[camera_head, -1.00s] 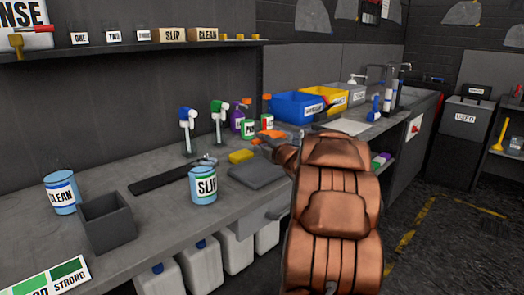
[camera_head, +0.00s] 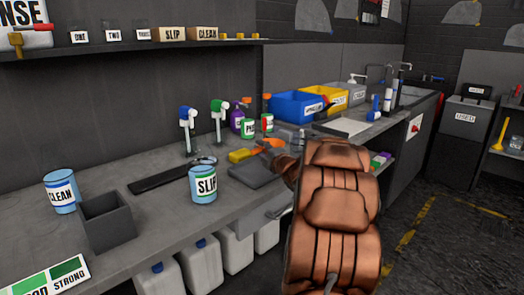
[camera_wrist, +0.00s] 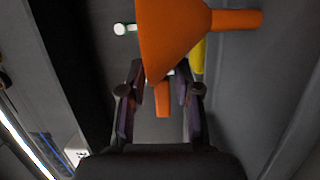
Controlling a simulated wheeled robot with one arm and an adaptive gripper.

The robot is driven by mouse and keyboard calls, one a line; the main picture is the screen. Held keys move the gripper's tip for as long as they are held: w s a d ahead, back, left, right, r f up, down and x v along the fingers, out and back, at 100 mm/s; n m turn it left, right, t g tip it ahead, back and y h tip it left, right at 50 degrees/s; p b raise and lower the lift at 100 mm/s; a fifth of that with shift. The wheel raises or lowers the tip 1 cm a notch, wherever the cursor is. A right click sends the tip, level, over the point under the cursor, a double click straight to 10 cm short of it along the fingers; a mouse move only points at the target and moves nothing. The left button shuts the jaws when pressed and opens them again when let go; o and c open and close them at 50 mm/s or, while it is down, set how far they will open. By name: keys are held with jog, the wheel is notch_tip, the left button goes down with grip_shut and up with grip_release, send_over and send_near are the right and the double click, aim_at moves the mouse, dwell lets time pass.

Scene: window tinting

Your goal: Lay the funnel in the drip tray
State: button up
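The orange funnel (camera_wrist: 172,35) fills the upper middle of the wrist view, with one narrow part pointing right and another between my fingers. In the head view it shows small (camera_head: 273,143), above the back of the bench. My gripper (camera_wrist: 161,75) has its fingers on both sides of the funnel and appears shut on it; the cone hides the contact. In the head view my arm hides most of the gripper. I cannot tell for certain which item is the drip tray; a flat dark grey piece (camera_head: 256,174) lies on the bench near the gripper.
A yellow sponge (camera_head: 240,155) lies behind the grey piece. A SLIP can (camera_head: 203,184), a dark open box (camera_head: 107,222) and a CLEAN can (camera_head: 61,193) stand to the left. Spray bottles, small pots and a blue bin (camera_head: 297,106) stand behind. A pale flat surface (camera_head: 345,126) lies near the sink.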

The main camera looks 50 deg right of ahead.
jog(key=shift+o, duration=0.2)
jog(key=shift+s+r, duration=0.1)
jog(key=v, duration=1.1)
jog(key=shift+s, duration=0.35)
jog(key=shift+a, duration=0.1)
